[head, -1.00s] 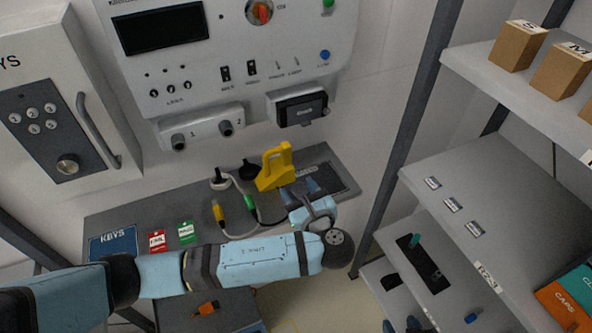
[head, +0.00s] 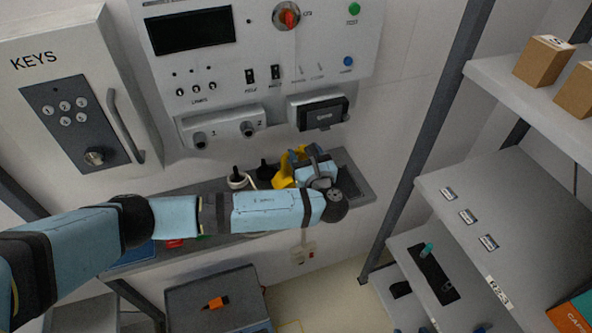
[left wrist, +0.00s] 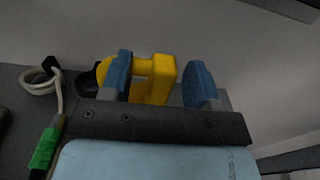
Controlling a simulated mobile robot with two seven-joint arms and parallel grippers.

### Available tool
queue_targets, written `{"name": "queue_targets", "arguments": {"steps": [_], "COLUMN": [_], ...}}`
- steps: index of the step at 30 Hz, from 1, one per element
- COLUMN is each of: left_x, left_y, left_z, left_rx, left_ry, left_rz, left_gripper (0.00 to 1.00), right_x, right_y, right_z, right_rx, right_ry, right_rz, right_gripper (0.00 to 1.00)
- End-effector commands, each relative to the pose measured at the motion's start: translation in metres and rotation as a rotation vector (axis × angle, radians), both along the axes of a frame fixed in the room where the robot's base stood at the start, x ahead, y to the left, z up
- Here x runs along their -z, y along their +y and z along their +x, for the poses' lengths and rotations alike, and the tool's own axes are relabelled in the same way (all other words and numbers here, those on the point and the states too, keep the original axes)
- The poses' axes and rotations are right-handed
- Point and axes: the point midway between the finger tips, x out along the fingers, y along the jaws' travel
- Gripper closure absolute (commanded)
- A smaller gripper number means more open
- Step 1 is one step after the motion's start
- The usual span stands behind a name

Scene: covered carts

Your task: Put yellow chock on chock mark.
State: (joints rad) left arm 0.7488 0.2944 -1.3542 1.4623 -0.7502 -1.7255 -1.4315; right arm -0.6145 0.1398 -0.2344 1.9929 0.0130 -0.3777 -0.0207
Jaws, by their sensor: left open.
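The yellow chock (head: 281,174) stands on the grey shelf under the control panel, partly hidden behind my left gripper. My left gripper (head: 305,156) is open at the chock. In the left wrist view the chock's yellow handle (left wrist: 163,72) shows between the two blue fingers of the gripper (left wrist: 161,82), nearer the left finger. A gap shows between the handle and the right finger. I cannot make out a chock mark for certain. My right gripper is not in view.
Black plugs with a pale cable (head: 237,180) stand left of the chock. The control panel (head: 270,95) hangs close above. A shelf rack (head: 500,200) stands at the right. A grey box with an orange item (head: 215,303) is below, beside open floor (head: 325,290).

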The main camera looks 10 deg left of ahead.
Motion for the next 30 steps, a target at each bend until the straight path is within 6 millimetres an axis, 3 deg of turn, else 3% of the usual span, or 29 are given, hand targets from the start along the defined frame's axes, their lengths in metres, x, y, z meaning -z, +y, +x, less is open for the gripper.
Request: {"name": "queue_targets", "arguments": {"steps": [6, 14, 21, 30], "left_x": [0.0, 0.001, 0.0, 0.0], "left_y": [0.013, 0.014, 0.014, 0.014], "left_z": [0.023, 0.024, 0.024, 0.024], "left_rx": [0.001, 0.001, 0.001, 0.001], "left_ry": [0.001, 0.001, 0.001, 0.0], "left_rz": [0.001, 0.0, 0.0, 0.0], "left_gripper": [0.45, 0.45, 1.0, 1.0], "right_x": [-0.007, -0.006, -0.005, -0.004], "right_y": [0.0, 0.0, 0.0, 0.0], "right_z": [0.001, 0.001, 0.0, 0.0], "right_rx": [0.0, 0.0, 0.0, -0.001], "right_ry": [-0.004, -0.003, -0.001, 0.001], "right_rz": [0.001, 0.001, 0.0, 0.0], "right_gripper": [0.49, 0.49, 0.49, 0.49]}}
